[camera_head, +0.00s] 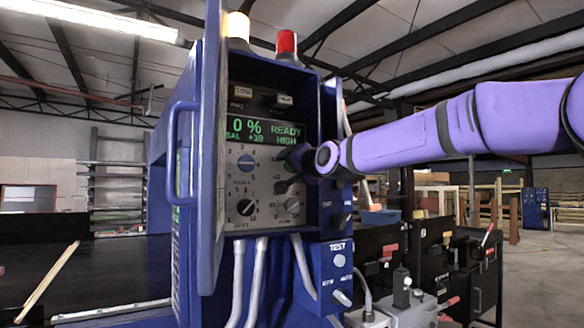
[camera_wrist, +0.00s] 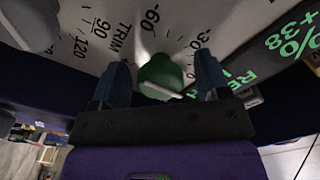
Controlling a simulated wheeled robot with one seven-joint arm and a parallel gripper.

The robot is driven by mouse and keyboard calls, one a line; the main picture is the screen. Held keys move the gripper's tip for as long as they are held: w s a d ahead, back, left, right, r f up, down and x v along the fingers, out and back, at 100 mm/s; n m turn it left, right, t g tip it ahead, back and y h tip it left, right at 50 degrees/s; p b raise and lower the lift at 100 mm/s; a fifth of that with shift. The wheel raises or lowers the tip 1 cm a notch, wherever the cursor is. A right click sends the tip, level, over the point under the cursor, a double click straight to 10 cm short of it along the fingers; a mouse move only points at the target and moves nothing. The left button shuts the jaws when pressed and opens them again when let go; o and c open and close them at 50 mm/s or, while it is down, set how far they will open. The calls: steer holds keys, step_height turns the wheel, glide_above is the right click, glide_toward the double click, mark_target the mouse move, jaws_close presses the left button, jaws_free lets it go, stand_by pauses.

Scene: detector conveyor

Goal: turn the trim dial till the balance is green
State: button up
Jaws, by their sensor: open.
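The trim dial is a green knob (camera_wrist: 160,76) in the wrist view, on a pale panel marked TRIM with a printed number scale. My gripper (camera_wrist: 163,62) is open, with one finger on each side of the knob; I cannot tell whether either finger touches it. In the head view my gripper (camera_head: 284,168) reaches in from the right and largely hides the dial. The display (camera_head: 265,131) reads 0 %, READY, HIGH and a balance of about +38, in green letters. Part of it also shows in the wrist view (camera_wrist: 292,40).
The blue cabinet door (camera_head: 208,150) stands open at left. A TEST box (camera_head: 338,261) sits below right. A white lamp and a red lamp stand on top.

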steer(key=c, duration=0.9)
steer(key=shift+n, duration=0.4)
steer(key=n, duration=1.2)
steer(key=shift+w, duration=0.1)
steer(key=shift+n, duration=1.9)
steer(key=shift+d, duration=0.1)
